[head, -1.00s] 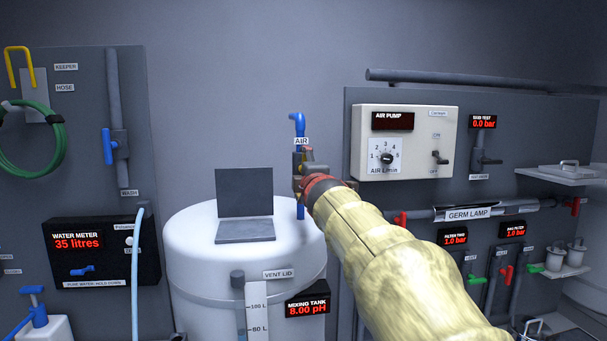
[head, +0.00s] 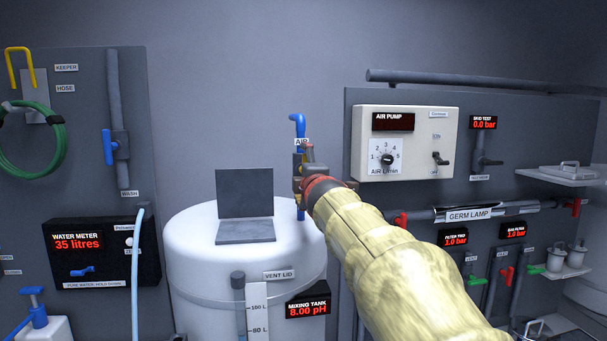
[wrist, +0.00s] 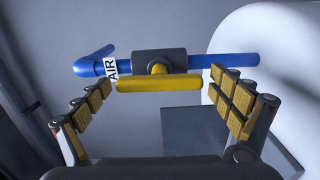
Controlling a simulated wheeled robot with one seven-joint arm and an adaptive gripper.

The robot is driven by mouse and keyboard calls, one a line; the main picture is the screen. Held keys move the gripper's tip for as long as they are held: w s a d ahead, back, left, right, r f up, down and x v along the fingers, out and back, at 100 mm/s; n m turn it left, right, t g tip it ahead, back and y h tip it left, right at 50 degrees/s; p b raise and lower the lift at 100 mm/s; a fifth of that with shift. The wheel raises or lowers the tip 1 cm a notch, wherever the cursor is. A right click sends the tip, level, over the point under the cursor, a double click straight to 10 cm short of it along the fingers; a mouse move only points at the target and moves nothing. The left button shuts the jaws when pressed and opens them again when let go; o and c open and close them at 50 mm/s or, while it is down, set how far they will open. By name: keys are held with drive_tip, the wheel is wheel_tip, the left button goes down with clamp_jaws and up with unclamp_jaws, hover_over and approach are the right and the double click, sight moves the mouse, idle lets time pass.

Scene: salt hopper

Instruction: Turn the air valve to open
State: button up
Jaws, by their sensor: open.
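The air valve shows in the wrist view as a dark body (wrist: 158,62) on a blue pipe (wrist: 230,61) with a white AIR label (wrist: 111,69). Its yellow handle (wrist: 158,85) lies along the pipe's direction in that view. My gripper (wrist: 160,100) is open, with one padded finger on each side of the handle and a gap at both ends. In the head view the blue pipe (head: 299,125) rises above the mixing tank, and my gripper (head: 308,172) and arm hide most of the valve.
The white mixing tank (head: 190,245) stands below the valve, with an open grey lid (head: 245,192) on top. A pipe with the germ lamp (head: 478,214) runs lower right.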

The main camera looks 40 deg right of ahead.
drive_tip(key=v, duration=1.2)
idle(0.6)
